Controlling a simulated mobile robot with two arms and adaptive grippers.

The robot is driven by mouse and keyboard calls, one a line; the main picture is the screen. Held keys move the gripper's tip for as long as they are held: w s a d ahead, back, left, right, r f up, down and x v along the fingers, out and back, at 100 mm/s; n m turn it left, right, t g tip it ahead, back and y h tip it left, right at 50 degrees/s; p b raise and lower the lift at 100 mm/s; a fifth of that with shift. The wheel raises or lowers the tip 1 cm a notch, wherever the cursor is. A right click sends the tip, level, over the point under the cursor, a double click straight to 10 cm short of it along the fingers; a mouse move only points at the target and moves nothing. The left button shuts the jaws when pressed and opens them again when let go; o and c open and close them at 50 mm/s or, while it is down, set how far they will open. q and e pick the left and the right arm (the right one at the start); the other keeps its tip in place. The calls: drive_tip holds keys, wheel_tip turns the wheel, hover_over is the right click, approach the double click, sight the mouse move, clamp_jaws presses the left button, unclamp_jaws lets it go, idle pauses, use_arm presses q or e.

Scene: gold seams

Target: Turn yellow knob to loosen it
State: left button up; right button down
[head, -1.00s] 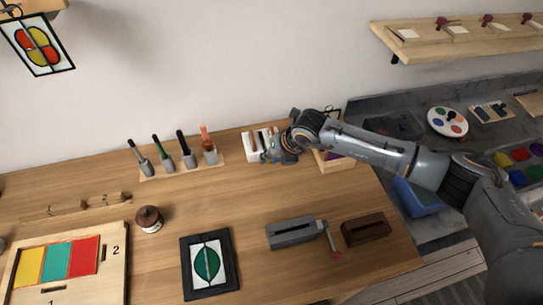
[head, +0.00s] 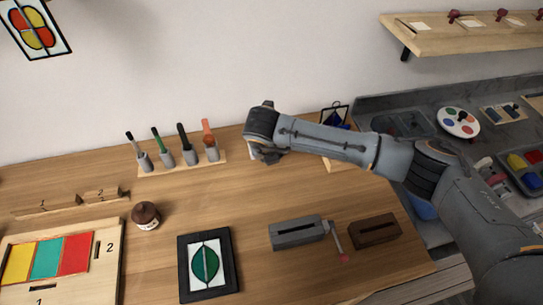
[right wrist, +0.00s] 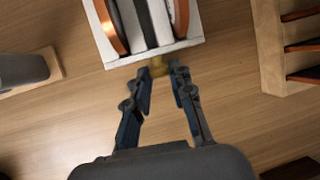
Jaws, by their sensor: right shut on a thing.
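The yellow knob (right wrist: 158,66) is a small brass-coloured piece on the near edge of a white block (right wrist: 185,46) in the right wrist view. The block carries dark strips and copper-rimmed discs. My right gripper (right wrist: 162,74) is shut on the knob, one fingertip on each side of it. In the head view my right gripper (head: 267,156) is at the back of the wooden table and hides the knob and most of the white block (head: 252,151). My left gripper is in no view.
A rack of several upright tools (head: 178,168) stands left of the right gripper. A wooden slotted holder (right wrist: 275,75) is close on the right. In front are a framed leaf panel (head: 183,268), a grey block with a lever (head: 298,233) and a dark wooden block (head: 374,231).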

drive_tip(key=c, duration=1.2)
unclamp_jaws()
drive_tip(key=shift+o, duration=0.2)
drive_tip(key=v, duration=1.2)
